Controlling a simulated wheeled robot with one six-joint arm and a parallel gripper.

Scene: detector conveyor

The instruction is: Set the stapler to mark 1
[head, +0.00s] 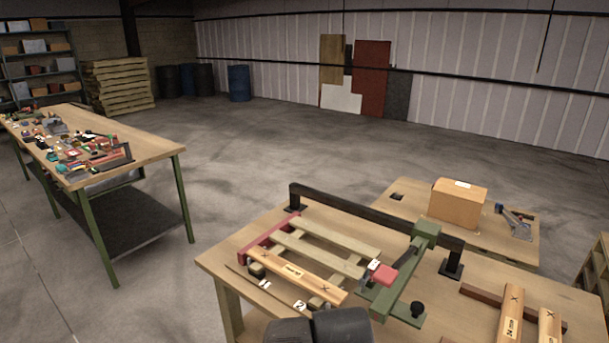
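A green frame (400,285) with a red block (383,274) on it stands on the wooden workbench (222,262), at the right end of a slatted wooden piece (320,245); it looks like the stapler. Its upper end meets a black rail (365,209) behind the slats. A thin dark strip (243,275) runs along the front of the slats. It carries a white label reading 2 (300,306) and a smaller white label (265,284) that I cannot read. My gripper is not in view; only dark rounded parts, likely my arm, show at the bottom edge.
Labelled boards (511,315) lie at the bench's right. Behind it, a second table (390,196) bears a cardboard box (457,204) and a blue-grey tool (515,222). A cluttered table (150,150) stands left. Open concrete floor lies between.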

